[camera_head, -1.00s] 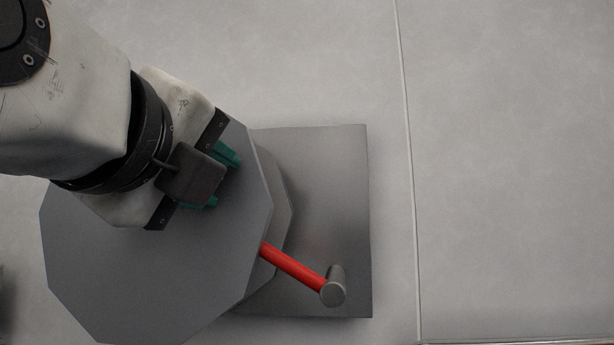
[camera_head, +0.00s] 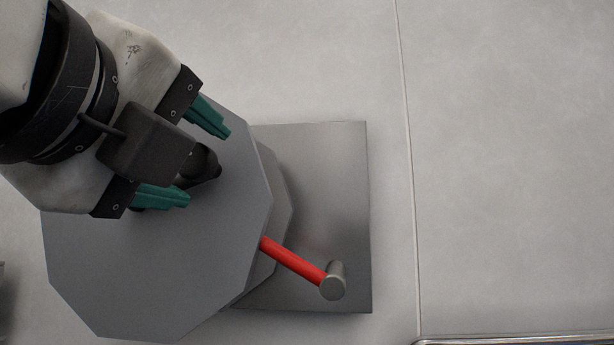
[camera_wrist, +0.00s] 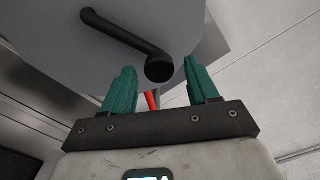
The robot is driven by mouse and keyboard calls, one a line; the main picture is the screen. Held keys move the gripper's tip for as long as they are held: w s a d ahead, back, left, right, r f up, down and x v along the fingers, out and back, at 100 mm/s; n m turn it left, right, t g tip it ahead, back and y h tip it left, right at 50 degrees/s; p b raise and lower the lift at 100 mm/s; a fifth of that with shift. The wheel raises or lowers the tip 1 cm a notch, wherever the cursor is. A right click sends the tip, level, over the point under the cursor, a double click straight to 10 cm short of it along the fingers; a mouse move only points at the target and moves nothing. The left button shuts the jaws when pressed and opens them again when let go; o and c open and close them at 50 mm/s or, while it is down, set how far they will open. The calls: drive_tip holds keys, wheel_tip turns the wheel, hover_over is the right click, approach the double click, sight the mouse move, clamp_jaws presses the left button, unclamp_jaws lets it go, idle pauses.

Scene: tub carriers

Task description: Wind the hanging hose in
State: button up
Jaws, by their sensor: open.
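The reel is a grey many-sided disc (camera_head: 150,270) in the head view, and its face also shows in the wrist view (camera_wrist: 190,20). A black crank handle (camera_head: 207,163) stands out from that face; in the wrist view its bent arm and round knob (camera_wrist: 160,68) are plain. My gripper (camera_head: 208,166) is open, its green fingers either side of the knob in both views; touching cannot be told. In the wrist view my gripper (camera_wrist: 159,67) lines up with the knob. A short red hose (camera_head: 292,262) with a grey cylindrical end (camera_head: 333,284) hangs from the reel.
A grey square plate (camera_head: 345,180) lies behind the reel. A pale panelled surface (camera_head: 510,150) with a seam surrounds it, clear on the right. A metal edge (camera_head: 500,341) runs along the bottom right.

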drive_tip(key=s, duration=0.6)
drive_tip(key=shift+s+a+b, duration=0.2)
drive_tip(key=shift+b, duration=0.1)
